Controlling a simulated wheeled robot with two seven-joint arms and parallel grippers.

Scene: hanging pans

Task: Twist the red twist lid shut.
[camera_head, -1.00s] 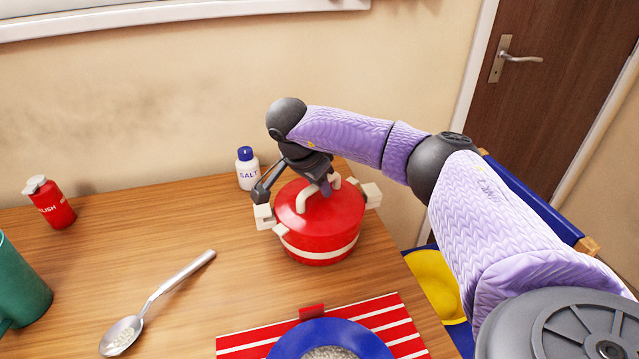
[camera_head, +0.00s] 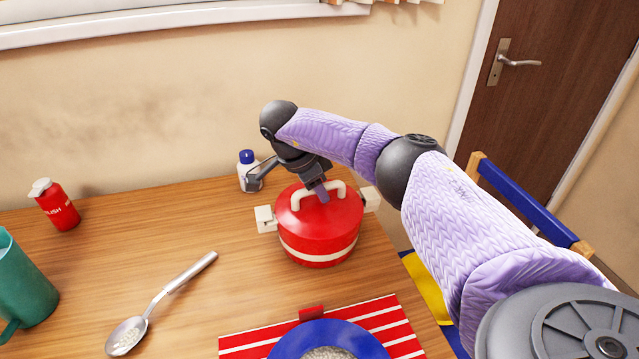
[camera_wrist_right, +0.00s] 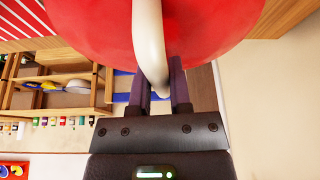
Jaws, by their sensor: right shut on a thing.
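The red twist lid (camera_head: 342,209) sits flat on the red pot (camera_head: 335,259), which has a white band. The pot's white side grips show at left (camera_head: 265,219) and right (camera_head: 371,200). No separate lid tabs stand out beside them; they look lined up. My right gripper (camera_head: 322,193) comes down from above and is shut on the lid's white arched handle (camera_head: 297,197). In the right wrist view, the handle (camera_wrist_right: 149,35) lies between the two dark fingers of the gripper (camera_wrist_right: 162,85), against the red lid (camera_wrist_right: 90,25). My left gripper is not in view.
A salt bottle (camera_head: 247,171) stands close behind the pot's left. A red bottle (camera_head: 56,206), a green mug (camera_head: 22,285) and a spoon (camera_head: 165,290) are farther left. A blue plate (camera_head: 330,341) lies on a striped mat (camera_head: 245,341) in front.

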